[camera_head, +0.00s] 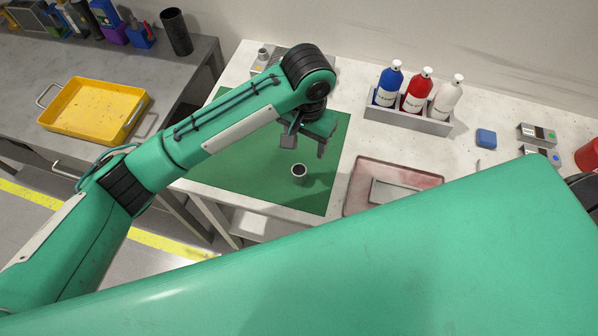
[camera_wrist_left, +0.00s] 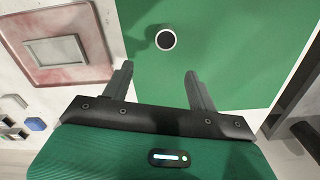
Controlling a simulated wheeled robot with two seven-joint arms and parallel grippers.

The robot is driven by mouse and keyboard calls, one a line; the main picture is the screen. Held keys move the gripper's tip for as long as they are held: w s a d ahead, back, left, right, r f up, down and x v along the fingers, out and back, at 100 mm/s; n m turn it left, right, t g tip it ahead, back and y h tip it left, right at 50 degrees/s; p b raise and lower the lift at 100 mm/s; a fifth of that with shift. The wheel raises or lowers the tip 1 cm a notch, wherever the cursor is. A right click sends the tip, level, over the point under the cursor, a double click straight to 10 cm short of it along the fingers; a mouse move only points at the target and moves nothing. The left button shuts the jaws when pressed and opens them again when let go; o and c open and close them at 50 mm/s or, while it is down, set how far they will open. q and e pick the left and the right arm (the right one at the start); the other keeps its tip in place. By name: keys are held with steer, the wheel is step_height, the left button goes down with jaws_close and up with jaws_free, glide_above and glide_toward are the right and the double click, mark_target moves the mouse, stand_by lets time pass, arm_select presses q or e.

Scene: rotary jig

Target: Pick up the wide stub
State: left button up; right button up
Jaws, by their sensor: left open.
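The wide stub (camera_head: 299,171) is a short pale cylinder with a dark round top, standing upright on the green mat (camera_head: 250,190). In the left wrist view the stub (camera_wrist_left: 166,39) shows from above, beyond the fingertips and roughly between their lines. My left gripper (camera_head: 305,145) is above the mat, just behind and over the stub in the head view. In the left wrist view its two fingers (camera_wrist_left: 159,70) are apart, with nothing between them. My right gripper is not in view; a large green arm part of mine covers the lower right of the head view.
A reddish tray (camera_head: 353,190) with a grey plate lies right of the mat. A grey rack (camera_head: 408,121) holds blue, red and white bottles behind. A blue block (camera_head: 486,138) lies farther right. A yellow tray (camera_head: 92,108) sits on the left bench. The mat around the stub is clear.

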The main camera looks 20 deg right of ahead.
mark_target(299, 169)
arm_select(q)
step_height(299, 169, down, 8)
steer(key=shift+a+r+p, duration=0.1)
steer(key=shift+p, duration=0.5)
steer(key=f+p, duration=0.1)
steer(key=f, duration=0.1)
steer(key=a+f+p, duration=0.1)
steer(key=f, duration=0.1)
steer(key=shift+s+a+f, duration=0.1)
steer(key=shift+a+f, duration=0.05)
steer(key=shift+f, duration=0.5)
steer(key=c, duration=1.1)
steer(key=shift+o, duration=0.2)
steer(key=shift+r, duration=0.1)
